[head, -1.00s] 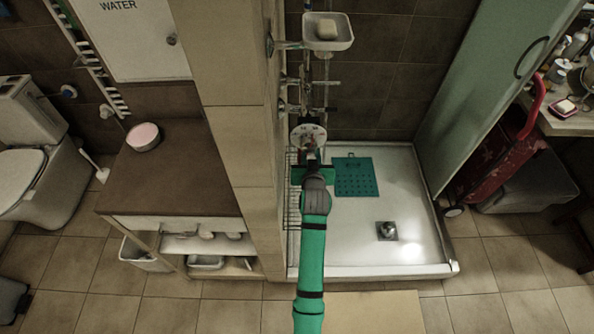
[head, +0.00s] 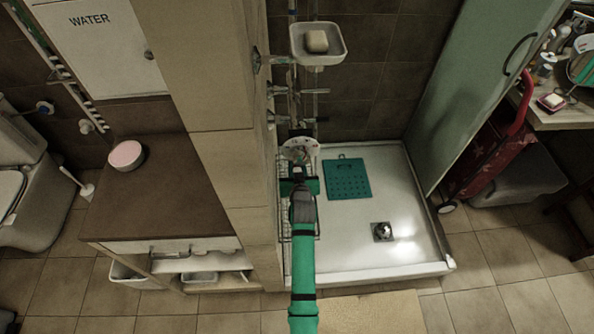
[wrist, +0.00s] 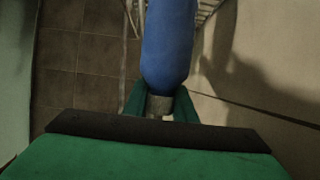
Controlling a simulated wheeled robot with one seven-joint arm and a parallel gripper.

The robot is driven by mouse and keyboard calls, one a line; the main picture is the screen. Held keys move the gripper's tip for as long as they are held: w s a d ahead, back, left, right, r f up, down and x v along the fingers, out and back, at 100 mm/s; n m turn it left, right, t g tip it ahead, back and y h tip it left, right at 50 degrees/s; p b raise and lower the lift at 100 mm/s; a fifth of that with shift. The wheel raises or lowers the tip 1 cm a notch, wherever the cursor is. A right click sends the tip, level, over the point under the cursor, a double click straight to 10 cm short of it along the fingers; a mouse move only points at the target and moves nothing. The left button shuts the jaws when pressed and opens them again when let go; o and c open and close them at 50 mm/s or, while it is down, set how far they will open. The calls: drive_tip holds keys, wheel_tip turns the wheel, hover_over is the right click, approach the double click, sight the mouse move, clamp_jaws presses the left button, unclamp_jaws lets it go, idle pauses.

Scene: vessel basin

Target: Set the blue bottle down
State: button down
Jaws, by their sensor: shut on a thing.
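The blue bottle (wrist: 170,45) fills the upper middle of the wrist view, with its narrow light-coloured neck (wrist: 158,106) between the green fingers of my gripper (wrist: 160,103). My gripper is shut on it. In the head view my gripper (head: 300,182) is over the left edge of the shower area, in front of a wire rack (head: 302,225). The bottle cannot be made out in the head view. What lies directly beneath the bottle is not clear.
The white shower tray (head: 390,185) holds a teal mat (head: 347,179) and a drain (head: 382,232). A soap dish (head: 318,44) and a round dial (head: 298,150) are behind my gripper. A brown counter (head: 150,200) is farther left.

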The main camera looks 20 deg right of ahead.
drive_tip(key=shift+f, duration=1.15)
drive_tip(key=c, duration=1.5)
unclamp_jaws()
drive_tip(key=shift+o, duration=0.2)
drive_tip(key=v, duration=1.2)
drive_tip(key=shift+s, duration=0.15)
